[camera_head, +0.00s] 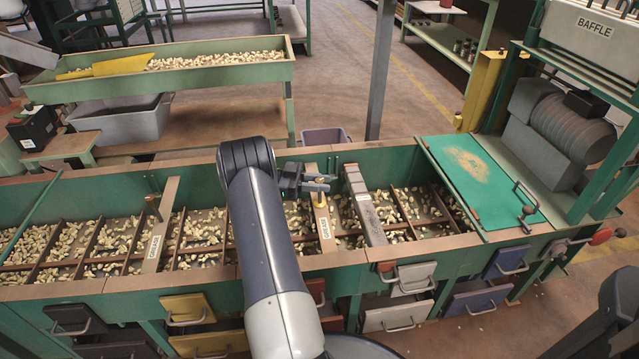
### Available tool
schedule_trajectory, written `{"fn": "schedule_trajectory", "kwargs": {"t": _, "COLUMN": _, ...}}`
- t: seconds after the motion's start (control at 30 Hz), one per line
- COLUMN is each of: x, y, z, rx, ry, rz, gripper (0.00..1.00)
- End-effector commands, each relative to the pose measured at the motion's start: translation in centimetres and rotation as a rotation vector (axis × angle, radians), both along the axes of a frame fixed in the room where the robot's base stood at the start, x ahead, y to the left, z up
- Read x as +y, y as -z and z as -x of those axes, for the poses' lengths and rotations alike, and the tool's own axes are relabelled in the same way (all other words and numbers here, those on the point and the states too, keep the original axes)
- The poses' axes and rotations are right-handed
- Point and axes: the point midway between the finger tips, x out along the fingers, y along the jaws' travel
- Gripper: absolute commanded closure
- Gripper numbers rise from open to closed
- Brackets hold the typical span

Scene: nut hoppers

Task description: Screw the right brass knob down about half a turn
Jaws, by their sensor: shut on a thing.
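The right brass knob (321,201) stands on the right tan crossbar (325,235), which carries a label and spans the green hopper trough. My gripper (321,183) reaches in from the left at the knob's top, its two dark fingers pointing right. It is shut on the knob, whose top is partly hidden by the fingers.
The green trough (110,212) holds nuts between brown dividers. A grey bar (366,212) crosses it just right of my gripper. A green lid (470,175) with a handle covers its right end. Drawers (395,317) line the front. A grey post (381,70) rises behind.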

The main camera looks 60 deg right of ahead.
Motion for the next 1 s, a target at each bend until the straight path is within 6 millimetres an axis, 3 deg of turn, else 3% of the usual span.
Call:
{"fn": "schedule_trajectory", "kwargs": {"t": 0.77, "x": -0.03, "y": -0.07, "z": 0.1, "rx": 0.003, "ry": 0.098, "rz": 0.001, "gripper": 0.98}}
{"fn": "schedule_trajectory", "kwargs": {"t": 0.8, "x": -0.03, "y": -0.07, "z": 0.1, "rx": 0.003, "ry": 0.097, "rz": 0.001, "gripper": 0.72}}
{"fn": "schedule_trajectory", "kwargs": {"t": 1.0, "x": -0.03, "y": -0.05, "z": 0.06, "rx": 0.002, "ry": 0.096, "rz": 0.002, "gripper": 0.56}}
